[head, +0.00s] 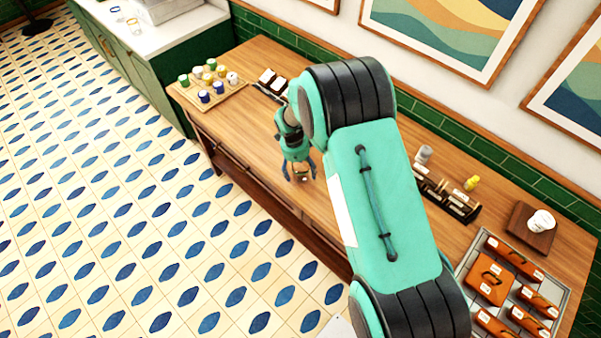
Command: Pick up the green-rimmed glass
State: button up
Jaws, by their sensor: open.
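My gripper (300,174) hangs over the front part of the wooden counter (258,130), pointing down, with its fingers apart. A small object (301,177) shows between or just behind the fingertips; it is too small to tell what it is or whether it is touched. Several small cups stand on a wooden board (240,92) at the counter's left end, well left of my gripper. One cup with a green top (184,80) stands at the board's left edge.
Dark holders with a grey cup (424,154) and a yellow bottle (471,183) stand along the wall. A white cup (541,221) sits on a dark wooden block. A tray (473,262) of orange items lies at right. My arm hides the counter's middle.

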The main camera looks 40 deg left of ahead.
jog(key=shift+f, duration=0.35)
dwell(0.3)
jog(key=c, duration=1.5)
